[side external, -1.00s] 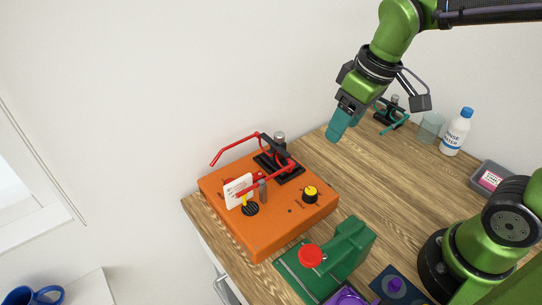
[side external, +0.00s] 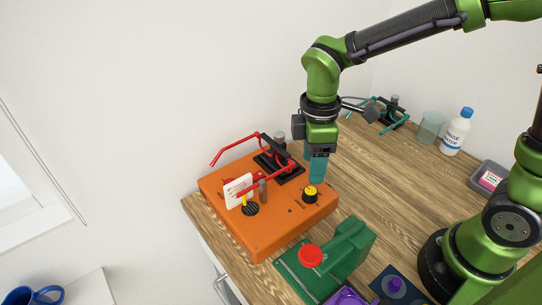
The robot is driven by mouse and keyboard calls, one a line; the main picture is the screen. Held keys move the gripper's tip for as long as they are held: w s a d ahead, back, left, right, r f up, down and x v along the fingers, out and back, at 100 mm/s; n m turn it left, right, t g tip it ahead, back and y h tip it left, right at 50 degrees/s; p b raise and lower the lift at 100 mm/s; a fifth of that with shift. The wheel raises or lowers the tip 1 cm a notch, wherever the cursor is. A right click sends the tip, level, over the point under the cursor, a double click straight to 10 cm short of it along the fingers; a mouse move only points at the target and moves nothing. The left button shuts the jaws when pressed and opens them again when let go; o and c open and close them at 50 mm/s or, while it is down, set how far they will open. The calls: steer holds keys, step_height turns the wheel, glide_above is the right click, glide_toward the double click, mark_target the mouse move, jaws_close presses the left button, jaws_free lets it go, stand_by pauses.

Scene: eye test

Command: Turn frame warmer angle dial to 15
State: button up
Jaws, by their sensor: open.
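The frame warmer appears to be the orange box (side external: 262,235) on the wooden table. A yellow-topped dial with a black base (side external: 310,192) sits on its top near the right corner. Its markings and setting are too small to read. Red arms (side external: 235,146) on a black clamp stand at the box's back, and a white card (side external: 239,190) stands near its front left. My gripper (side external: 317,180) points down with teal fingers just above and behind the dial, apparently apart from it. It is open and empty; the gap between its fingers is hard to see from this side.
A green device with a red knob (side external: 311,256) stands in front of the box. A purple item (side external: 346,297) and a dark blue plate (side external: 398,287) lie nearby. A teal-armed stand (side external: 392,115), glass beaker (side external: 431,126) and rinse water bottle (side external: 457,132) stand at the back right. The table's middle is clear.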

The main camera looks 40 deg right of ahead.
mark_target(310, 190)
step_height(310, 190, down, 7)
steer(key=shift+s+a+f, duration=0.1)
steer(key=shift+f, duration=0.05)
steer(key=c, duration=1)
